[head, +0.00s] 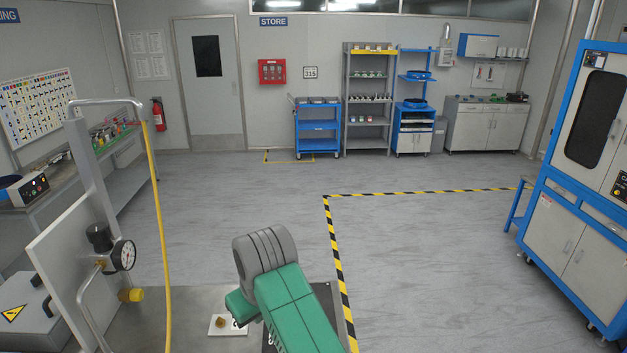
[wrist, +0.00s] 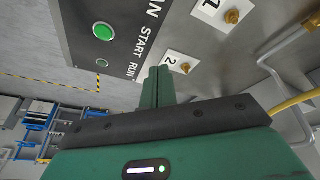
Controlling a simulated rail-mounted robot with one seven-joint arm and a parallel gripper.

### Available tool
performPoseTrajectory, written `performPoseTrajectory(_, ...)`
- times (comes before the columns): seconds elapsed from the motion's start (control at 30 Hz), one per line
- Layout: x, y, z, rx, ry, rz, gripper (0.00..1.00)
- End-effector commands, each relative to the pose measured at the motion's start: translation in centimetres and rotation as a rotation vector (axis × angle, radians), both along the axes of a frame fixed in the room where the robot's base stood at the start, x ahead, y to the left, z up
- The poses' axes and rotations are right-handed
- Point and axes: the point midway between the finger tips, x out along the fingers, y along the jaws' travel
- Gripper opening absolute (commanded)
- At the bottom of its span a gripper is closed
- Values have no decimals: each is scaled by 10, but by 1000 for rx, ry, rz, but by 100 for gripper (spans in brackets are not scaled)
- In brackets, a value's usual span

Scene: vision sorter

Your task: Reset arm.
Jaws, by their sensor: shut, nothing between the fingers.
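My gripper (wrist: 158,72) shows in the wrist view with its green fingers together and nothing between them. The fingers point toward a metal surface with a dark panel (wrist: 75,12) and white number plates; I cannot tell how far they are from it. In the head view my green and grey arm rises from the bottom centre in front of the bench, and the fingers cannot be made out there.
The panel carries a green button (wrist: 103,31) and START and RUN lettering. Plates 1 (wrist: 213,12) and 2 (wrist: 172,60) bear brass knobs. A pressure gauge (head: 123,255) and yellow hose (head: 159,220) stand left of my arm. A blue-framed cabinet (head: 580,220) stands right; open floor lies beyond.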

Motion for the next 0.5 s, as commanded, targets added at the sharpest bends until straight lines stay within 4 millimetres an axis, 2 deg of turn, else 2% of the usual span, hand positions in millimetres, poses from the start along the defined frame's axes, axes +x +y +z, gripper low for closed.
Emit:
performPoseTrajectory(0.03,-1,41,24,95,-144,38,0)
performPoseTrajectory(0.07,-2,60,44,154,-241,44,0)
performPoseTrajectory(0.1,-5,77,75,239,-376,41,0)
performPoseTrajectory(0.17,-17,88,128,367,-580,13,0)
performPoseTrajectory(0.2,-28,84,162,444,-713,-20,0)
performPoseTrajectory(0.23,-39,77,187,495,-807,-49,0)
performPoseTrajectory(0.3,-68,48,237,592,-1013,-127,0)
performPoseTrajectory(0.37,-97,17,272,652,-1173,-195,0)
performPoseTrajectory(0.4,-118,-4,290,678,-1270,-239,0)
performPoseTrajectory(0.5,-169,-50,323,711,-1472,-331,0)
